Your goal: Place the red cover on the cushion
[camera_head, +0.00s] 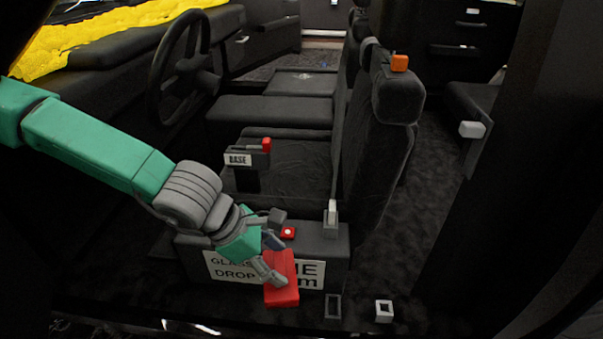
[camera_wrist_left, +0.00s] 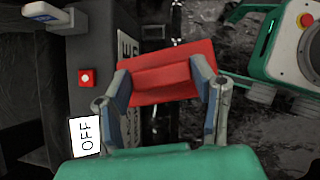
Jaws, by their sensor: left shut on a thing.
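The red cover (camera_head: 282,290) is a flat red block in front of the label on the black box, low in the head view. My left gripper (camera_head: 272,257) is shut on it. In the left wrist view the cover (camera_wrist_left: 158,75) spans between the two fingers of my left gripper (camera_wrist_left: 160,85). A black seat cushion (camera_head: 297,168) lies behind the box, left of the upright seat back. Another dark seat cushion (camera_head: 270,110) lies farther back; I cannot tell which one is meant. My right gripper is not in view.
The black box (camera_head: 335,250) carries a white label, a red button (camera_head: 288,232) and a grey lever (camera_head: 332,215). A steering wheel (camera_head: 182,68) stands far left.

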